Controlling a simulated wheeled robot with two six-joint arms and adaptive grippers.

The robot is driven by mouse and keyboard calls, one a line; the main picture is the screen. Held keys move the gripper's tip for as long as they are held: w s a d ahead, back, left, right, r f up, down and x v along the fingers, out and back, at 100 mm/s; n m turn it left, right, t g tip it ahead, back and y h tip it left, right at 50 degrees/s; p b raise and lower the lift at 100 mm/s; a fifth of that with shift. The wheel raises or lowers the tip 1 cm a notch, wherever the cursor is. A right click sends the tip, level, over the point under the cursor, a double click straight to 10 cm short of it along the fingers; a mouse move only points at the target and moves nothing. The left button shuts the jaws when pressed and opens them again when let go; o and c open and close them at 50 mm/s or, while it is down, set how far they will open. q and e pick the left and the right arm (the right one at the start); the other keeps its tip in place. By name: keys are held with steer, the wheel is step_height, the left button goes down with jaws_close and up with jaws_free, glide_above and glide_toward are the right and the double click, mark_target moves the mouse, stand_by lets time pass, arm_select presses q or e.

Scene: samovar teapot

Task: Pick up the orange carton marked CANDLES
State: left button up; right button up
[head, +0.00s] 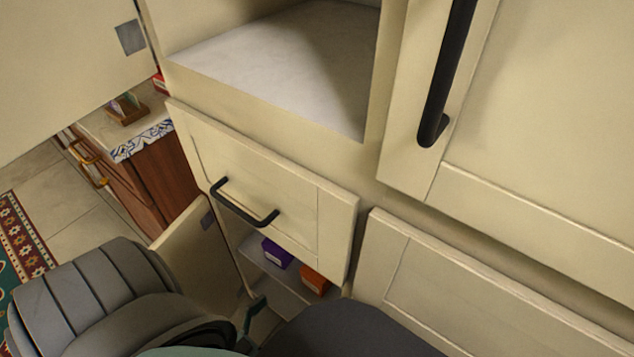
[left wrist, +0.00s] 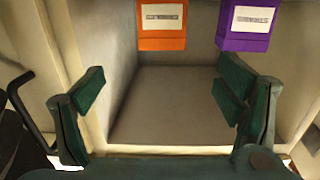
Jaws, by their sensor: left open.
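The orange carton (head: 314,280) sits in the low open compartment under the drawer, beside a purple carton (head: 276,252). In the left wrist view the orange carton (left wrist: 162,38) is at the top, cut by the frame edge, with a white label too blurred to read surely. The purple carton (left wrist: 243,42) is to its right, with a gap between them. My left gripper (left wrist: 160,95) is open and empty at the compartment mouth, its green fingers wide apart and clear of both cartons. In the head view only a green finger part shows. My right gripper is not in view.
The compartment floor (left wrist: 165,110) before the cartons is bare. A cabinet door (head: 195,250) stands open at the left. A drawer front with a black handle (head: 245,205) is above the compartment. Side walls bound the opening.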

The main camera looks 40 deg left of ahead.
mark_target(310, 278)
arm_select(q)
steer(key=shift+t, duration=0.3)
steer(key=w, duration=1.4)
steer(key=shift+w+a+r+b, duration=0.1)
steer(key=shift+w+r+b, duration=0.05)
steer(key=shift+r+b, duration=0.15)
steer(key=shift+w, duration=0.1)
steer(key=shift+c, duration=0.8)
steer(key=c, duration=1.2)
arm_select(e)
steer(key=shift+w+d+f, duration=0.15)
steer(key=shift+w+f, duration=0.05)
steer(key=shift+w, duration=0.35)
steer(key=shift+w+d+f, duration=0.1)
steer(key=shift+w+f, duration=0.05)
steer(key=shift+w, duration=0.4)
